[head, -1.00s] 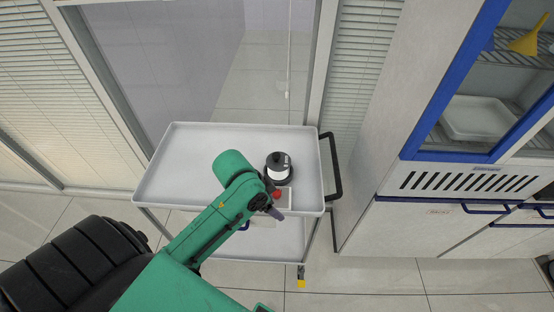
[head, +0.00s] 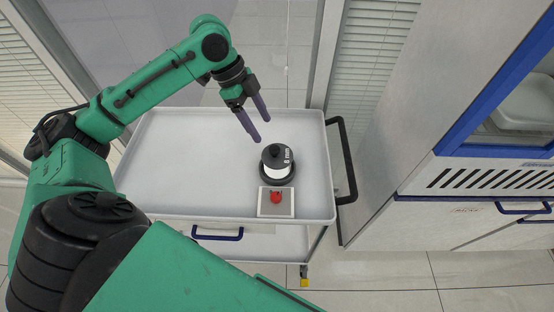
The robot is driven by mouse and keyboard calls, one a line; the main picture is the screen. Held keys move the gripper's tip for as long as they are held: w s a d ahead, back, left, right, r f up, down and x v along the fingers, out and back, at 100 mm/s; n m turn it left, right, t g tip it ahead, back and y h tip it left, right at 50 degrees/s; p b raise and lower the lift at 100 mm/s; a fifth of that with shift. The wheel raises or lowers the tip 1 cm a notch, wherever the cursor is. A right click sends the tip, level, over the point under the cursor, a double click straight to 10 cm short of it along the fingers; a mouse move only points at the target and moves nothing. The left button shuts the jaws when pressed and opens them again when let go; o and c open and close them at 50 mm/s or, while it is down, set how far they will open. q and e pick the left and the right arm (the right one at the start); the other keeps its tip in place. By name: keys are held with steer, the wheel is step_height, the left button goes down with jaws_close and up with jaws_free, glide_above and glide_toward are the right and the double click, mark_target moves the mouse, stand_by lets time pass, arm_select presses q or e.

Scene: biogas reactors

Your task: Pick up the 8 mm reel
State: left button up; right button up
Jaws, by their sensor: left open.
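The reel (head: 277,163), a white cylinder with black top and black base, stands upright on the right part of the white cart tray (head: 185,180). Small print shows on its top, too small to read. My left gripper (head: 258,123) is open and empty. Its two purple-grey fingers point down and right, above and a little to the left of the reel in the picture, apart from it. My right gripper is not in view.
A white square (head: 265,208) with a red knob-like item (head: 276,198) lies just in front of the reel. A black handle (head: 345,160) is on the cart's right end. The tray's left and middle are clear. A cabinet (head: 480,185) stands at right.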

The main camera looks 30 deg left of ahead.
mark_target(275, 148)
arm_select(q)
steer(key=x, duration=0.2)
steer(key=p+x, duration=0.1)
steer(key=x, duration=0.5)
steer(key=shift+w+a+f, duration=0.15)
steer(key=shift+w+f, duration=0.15)
steer(key=shift+w, duration=0.05)
jaws_close()
steer(key=shift+w, duration=0.1)
stand_by(0.7)
